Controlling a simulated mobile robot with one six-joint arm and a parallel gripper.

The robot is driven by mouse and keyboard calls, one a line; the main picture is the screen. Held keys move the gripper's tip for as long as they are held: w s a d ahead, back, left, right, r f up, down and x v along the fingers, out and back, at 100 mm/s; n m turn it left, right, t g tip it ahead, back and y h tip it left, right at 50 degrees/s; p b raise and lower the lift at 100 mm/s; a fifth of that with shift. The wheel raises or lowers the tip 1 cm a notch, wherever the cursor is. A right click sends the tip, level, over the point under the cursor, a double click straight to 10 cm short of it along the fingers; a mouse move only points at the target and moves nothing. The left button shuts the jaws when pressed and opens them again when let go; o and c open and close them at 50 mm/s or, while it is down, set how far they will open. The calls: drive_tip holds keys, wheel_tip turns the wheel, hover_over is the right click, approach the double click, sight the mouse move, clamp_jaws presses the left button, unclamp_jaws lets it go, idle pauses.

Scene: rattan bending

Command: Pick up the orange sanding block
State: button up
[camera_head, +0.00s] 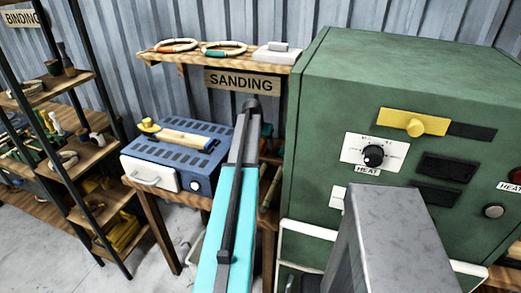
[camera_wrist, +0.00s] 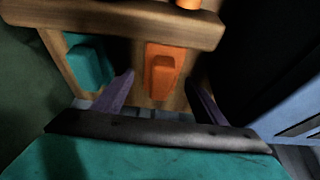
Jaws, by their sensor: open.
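The orange sanding block (camera_wrist: 163,72) shows in the wrist view, on a wooden surface just beyond the fingertips. It has a raised grip along its middle. My gripper (camera_wrist: 158,95) is open, with one purple finger on each side of the block's near end. I cannot tell whether the fingers touch it. In the head view my arm reaches toward the area under the SANDING sign, and the orange block and the fingertips are hidden there.
A teal block (camera_wrist: 90,62) sits left of the orange one. A wooden rail (camera_wrist: 110,22) crosses beyond both. In the head view, a blue slotted machine (camera_head: 178,155) stands left of my arm, a green heat cabinet (camera_head: 330,110) stands right, and a wooden shelf (camera_head: 190,57) hangs above.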

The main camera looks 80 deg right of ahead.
idle(0.3)
drive_tip(key=c, duration=1.2)
drive_tip(key=shift+r, duration=0.15)
drive_tip(key=shift+r+b, duration=1)
drive_tip(key=shift+r, duration=2.05)
drive_tip(key=shift+a+r, duration=0.1)
drive_tip(key=shift+r, duration=0.25)
drive_tip(key=w+a+b, duration=0.1)
drive_tip(key=a, duration=0.4)
drive_tip(key=w+a+b, duration=0.1)
drive_tip(key=a+b, duration=0.1)
drive_tip(key=a, duration=0.4)
drive_tip(key=w+a+b, duration=0.1)
drive_tip(key=a, duration=0.5)
drive_tip(key=shift+w+a, duration=0.2)
drive_tip(key=shift+w, duration=0.05)
